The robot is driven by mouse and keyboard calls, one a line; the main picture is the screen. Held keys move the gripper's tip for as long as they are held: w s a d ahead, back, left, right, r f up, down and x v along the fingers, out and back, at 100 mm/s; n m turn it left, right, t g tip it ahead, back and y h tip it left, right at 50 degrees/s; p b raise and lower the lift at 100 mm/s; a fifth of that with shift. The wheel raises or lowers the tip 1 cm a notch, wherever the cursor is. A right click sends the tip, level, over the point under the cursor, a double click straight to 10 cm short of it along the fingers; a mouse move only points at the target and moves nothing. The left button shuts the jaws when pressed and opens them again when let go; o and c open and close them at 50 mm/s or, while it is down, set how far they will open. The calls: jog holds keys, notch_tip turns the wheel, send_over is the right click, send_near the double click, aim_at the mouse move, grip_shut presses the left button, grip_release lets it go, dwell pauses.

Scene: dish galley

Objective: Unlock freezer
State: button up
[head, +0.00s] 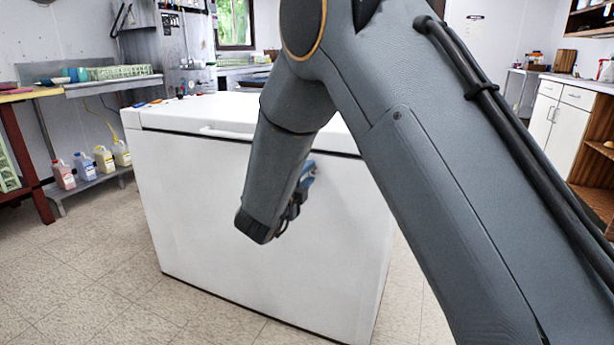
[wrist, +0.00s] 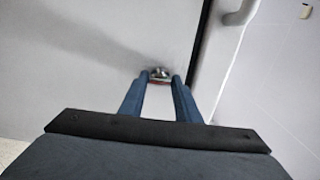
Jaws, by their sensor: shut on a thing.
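The freezer (head: 190,210) is a white chest with its lid (head: 190,112) down, in the middle of the head view. My gripper (head: 306,172) is at its front face, a little below the lid seam, partly hidden behind my arm. In the wrist view, my gripper (wrist: 160,78) has its two blue fingertips close on either side of a small shiny metal piece with a red part (wrist: 160,73), which looks like the lock or its key at the freezer's front. The gripper is shut on this piece. Whether it is turned cannot be told.
The lid handle (wrist: 242,13) and dark lid seam lie right of my fingers in the wrist view. Several jugs (head: 104,160) stand on a low shelf at the left. White cabinets (head: 555,115) stand at the right. The tiled floor (head: 75,285) at front left is clear.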

jog(key=o, duration=1)
jog(key=shift+o, duration=0.2)
jog(key=p+v, duration=0.1)
jog(key=v, duration=0.6)
jog(key=shift+s+a, duration=0.15)
jog(key=shift+s, duration=0.2)
